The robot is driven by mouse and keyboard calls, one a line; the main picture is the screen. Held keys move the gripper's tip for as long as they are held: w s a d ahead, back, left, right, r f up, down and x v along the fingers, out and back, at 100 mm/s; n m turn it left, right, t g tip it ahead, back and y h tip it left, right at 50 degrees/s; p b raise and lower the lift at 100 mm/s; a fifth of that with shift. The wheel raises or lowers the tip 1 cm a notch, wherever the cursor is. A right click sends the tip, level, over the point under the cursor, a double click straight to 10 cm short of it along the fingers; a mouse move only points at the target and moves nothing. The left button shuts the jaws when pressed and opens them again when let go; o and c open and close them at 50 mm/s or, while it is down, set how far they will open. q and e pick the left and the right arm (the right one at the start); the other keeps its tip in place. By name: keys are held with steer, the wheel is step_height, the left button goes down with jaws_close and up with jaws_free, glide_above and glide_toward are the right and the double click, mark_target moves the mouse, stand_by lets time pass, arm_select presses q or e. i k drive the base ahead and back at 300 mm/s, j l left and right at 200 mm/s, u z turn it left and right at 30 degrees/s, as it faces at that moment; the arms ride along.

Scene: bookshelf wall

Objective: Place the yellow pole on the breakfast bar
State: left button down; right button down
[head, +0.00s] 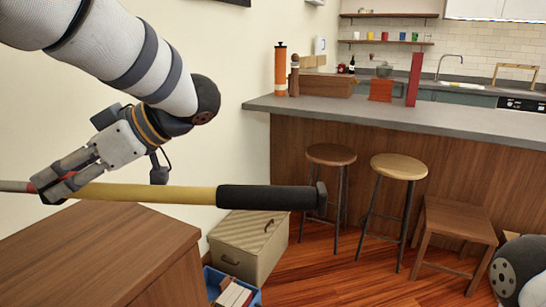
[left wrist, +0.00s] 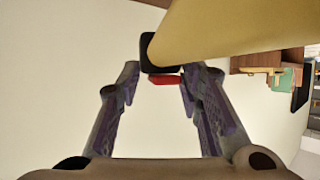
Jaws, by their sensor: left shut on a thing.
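The yellow pole (head: 150,193) is long, with a thick black end (head: 265,197) pointing right and a red band by my gripper. My left gripper (head: 62,182) is shut on the pole near its left part and holds it roughly level in the air, above the wooden cabinet. In the left wrist view the yellow shaft (left wrist: 240,25) runs to the upper right from my left gripper (left wrist: 161,78). The breakfast bar (head: 430,124) has a grey top and wooden front, and stands farther back on the right, apart from the pole. My right gripper is out of view.
The bar top carries an orange mill (head: 281,70), a brown mill (head: 294,76), a wooden box (head: 328,85), an orange-red block (head: 381,90) and a tall red block (head: 413,80). Stools (head: 399,167) stand before it. The wooden cabinet (head: 110,250) and a beige box (head: 248,243) are nearer.

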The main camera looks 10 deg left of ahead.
mark_target(359, 107)
steer(key=i+z, duration=0.4)
steer(key=i, duration=0.35)
steer(key=i+j+z, duration=0.4)
steer(key=i, duration=0.35)
steer(key=i+j+z, duration=0.4)
steer(key=i, duration=0.3)
steer(key=i+j+z, duration=0.4)
steer(key=i+j, duration=0.4)
steer(key=j, duration=0.15)
steer(key=i+j, duration=0.2)
steer(key=j, duration=0.15)
steer(key=i+j, duration=0.15)
steer(key=j, duration=0.2)
